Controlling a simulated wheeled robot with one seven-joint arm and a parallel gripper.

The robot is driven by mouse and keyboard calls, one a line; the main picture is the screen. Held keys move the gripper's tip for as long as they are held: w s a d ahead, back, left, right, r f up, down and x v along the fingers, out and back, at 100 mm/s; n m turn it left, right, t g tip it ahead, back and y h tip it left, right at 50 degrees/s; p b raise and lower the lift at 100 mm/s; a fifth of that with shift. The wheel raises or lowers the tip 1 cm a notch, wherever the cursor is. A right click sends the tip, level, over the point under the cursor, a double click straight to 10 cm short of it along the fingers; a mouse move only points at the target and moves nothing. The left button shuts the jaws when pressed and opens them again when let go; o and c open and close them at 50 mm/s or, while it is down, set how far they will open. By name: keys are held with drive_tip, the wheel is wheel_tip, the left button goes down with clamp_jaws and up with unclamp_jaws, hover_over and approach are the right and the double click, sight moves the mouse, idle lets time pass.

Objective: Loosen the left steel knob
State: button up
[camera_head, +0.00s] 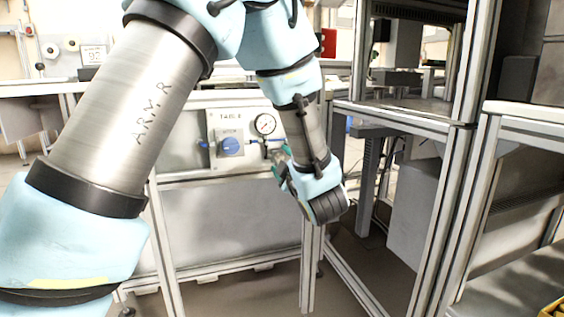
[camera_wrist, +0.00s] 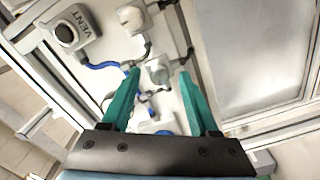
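I cannot pick out the left steel knob with certainty. In the wrist view, my gripper (camera_wrist: 160,72) has its two teal fingers spread apart with nothing held between them. They point at a white panel, and a pale round fitting (camera_wrist: 158,70) shows between the fingertips, apparently beyond them. In the head view, my gripper (camera_head: 279,166) is mostly hidden by my wrist, in front of the panel's right part.
The panel carries a blue knob (camera_head: 231,146) and a pressure gauge (camera_head: 265,124). A box marked VENT (camera_wrist: 66,34) and blue tubing (camera_wrist: 100,65) show in the wrist view. A metal frame rack (camera_head: 452,190) stands at the right. My arm hides much of the left bench.

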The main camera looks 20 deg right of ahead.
drive_tip(key=s+a, duration=0.1)
drive_tip(key=s, duration=0.9)
drive_tip(key=shift+s+a+p, duration=0.2)
drive_tip(key=shift+s+p, duration=0.1)
drive_tip(key=shift+s, duration=0.1)
